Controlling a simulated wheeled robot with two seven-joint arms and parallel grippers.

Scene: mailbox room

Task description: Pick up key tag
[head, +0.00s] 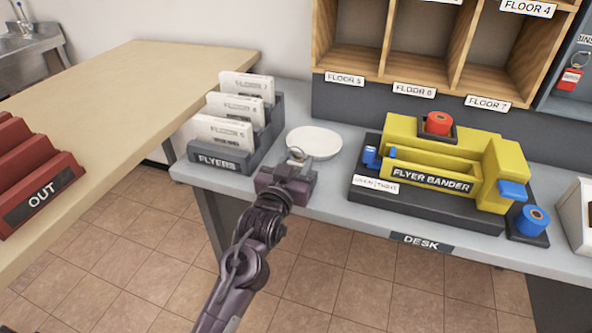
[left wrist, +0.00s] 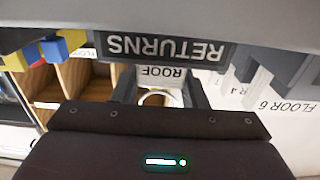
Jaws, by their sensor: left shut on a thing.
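My left gripper (head: 293,170) is over the front edge of the grey desk, just in front of the round white dish. It is shut on a small key tag with a metal ring (head: 297,153). In the left wrist view, a white tag face marked ROOF (left wrist: 162,73) and a pale ring (left wrist: 155,98) show between the fingers (left wrist: 158,92). The rest of the held tag is hidden by the fingers. Another key tag, red with a ring (head: 570,78), hangs in the cabinet at the far right. My right gripper is not in view.
The desk (head: 330,205) holds a flyer rack (head: 222,157) left of the white dish (head: 314,142) and a yellow flyer bander (head: 435,180) to the right. Wooden floor slots (head: 400,68) rise behind. A red OUT tray (head: 40,195) stands on the tan table (head: 130,90).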

